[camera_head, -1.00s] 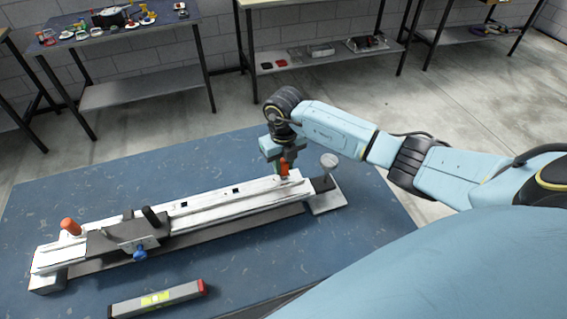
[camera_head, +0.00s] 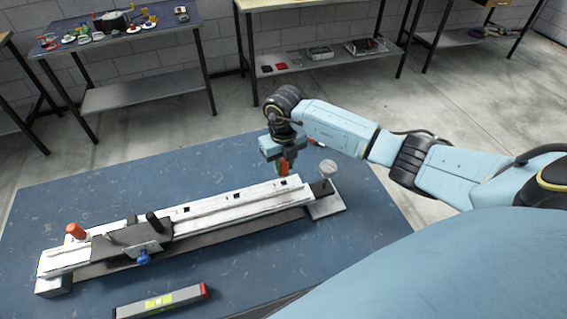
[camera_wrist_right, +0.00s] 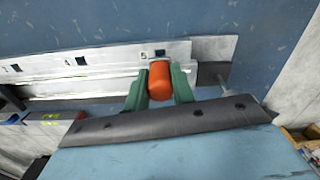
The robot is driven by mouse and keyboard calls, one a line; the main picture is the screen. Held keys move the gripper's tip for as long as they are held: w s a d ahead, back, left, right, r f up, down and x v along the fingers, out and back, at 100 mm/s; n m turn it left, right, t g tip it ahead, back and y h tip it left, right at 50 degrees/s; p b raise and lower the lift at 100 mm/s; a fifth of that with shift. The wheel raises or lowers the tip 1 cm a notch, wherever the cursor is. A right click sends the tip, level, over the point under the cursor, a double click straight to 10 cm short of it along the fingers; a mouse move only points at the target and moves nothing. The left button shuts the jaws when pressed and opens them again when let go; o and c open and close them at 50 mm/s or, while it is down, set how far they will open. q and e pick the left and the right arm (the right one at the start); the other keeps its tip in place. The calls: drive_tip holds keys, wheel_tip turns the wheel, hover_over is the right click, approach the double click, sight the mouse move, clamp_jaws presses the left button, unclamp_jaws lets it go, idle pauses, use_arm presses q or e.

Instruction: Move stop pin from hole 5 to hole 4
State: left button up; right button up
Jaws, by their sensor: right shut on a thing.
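The stop pin (camera_head: 285,168) has an orange-red head, which also shows in the wrist view (camera_wrist_right: 160,80). My right gripper (camera_head: 282,164) is shut on it, with green fingers (camera_wrist_right: 160,88) on either side of the head. The pin appears lifted above the right end of the white rail (camera_head: 210,204). Hole 5 (camera_wrist_right: 160,53) shows as a dark square beside the pin's head, with its number next to it. Hole 4 (camera_wrist_right: 81,61) is an empty dark square further left along the rail. The pin's lower end is hidden. My left gripper is not in view.
A grey carriage (camera_head: 125,240) with a blue knob (camera_head: 144,257) sits on the rail's left part, near another orange knob (camera_head: 75,231). A spirit level (camera_head: 160,301) lies in front on the blue table (camera_head: 130,190). A round-topped post (camera_head: 328,168) stands at the rail's right end.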

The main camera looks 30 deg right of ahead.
drive_tip(key=shift+r+p, duration=1.2)
drive_tip(key=shift+r, duration=0.45)
drive_tip(key=shift+r+p, duration=2.95)
drive_tip(key=shift+r, duration=0.8)
